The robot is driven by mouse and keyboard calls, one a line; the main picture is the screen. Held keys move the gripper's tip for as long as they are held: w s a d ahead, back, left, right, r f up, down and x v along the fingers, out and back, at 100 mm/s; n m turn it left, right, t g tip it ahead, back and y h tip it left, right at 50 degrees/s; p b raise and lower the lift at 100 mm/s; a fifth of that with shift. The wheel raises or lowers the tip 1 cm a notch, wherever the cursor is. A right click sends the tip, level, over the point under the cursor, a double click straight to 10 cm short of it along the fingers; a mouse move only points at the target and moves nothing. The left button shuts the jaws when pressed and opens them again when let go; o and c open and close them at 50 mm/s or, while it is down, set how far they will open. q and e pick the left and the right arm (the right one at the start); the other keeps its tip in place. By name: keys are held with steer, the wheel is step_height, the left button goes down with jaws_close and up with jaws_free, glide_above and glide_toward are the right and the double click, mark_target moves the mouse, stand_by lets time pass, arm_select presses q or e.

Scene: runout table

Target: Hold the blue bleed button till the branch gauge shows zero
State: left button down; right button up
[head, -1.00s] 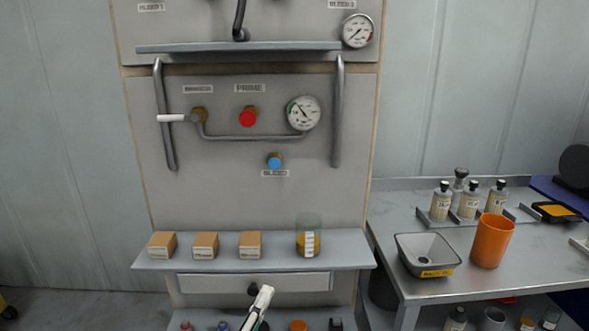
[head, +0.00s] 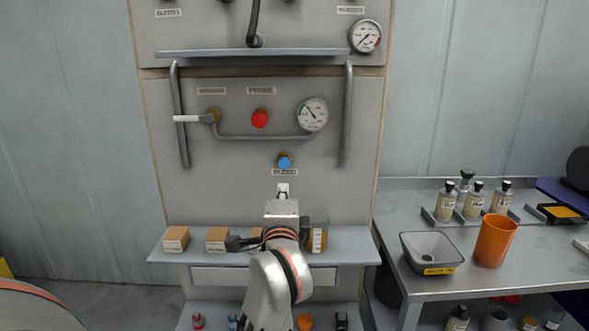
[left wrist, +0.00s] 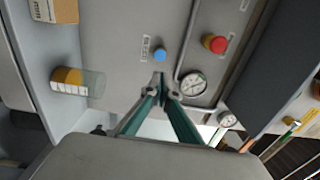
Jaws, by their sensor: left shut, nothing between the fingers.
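The blue bleed button (head: 285,160) sits on the grey panel above a small label; it also shows in the left wrist view (left wrist: 160,54). The branch gauge (head: 312,114) is up and to the right of it, with its needle pointing to the upper left, and appears in the left wrist view (left wrist: 193,84). My left gripper (head: 283,188) is shut and empty, just below the button's label in the head view. In the left wrist view its closed fingertips (left wrist: 160,84) are close to the button with a visible gap. My right gripper is not in view.
A red button (head: 260,118) and a white-handled lever (head: 190,118) are above. Grey vertical rails (head: 346,115) flank the panel. The shelf (head: 345,248) below holds small boxes (head: 176,239) and a jar (head: 318,238). A side table (head: 410,289) stands at right.

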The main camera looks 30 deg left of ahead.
mark_target(285, 164)
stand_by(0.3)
arm_select(q)
steer(key=p+x, duration=0.3)
steer(key=x, duration=1.1)
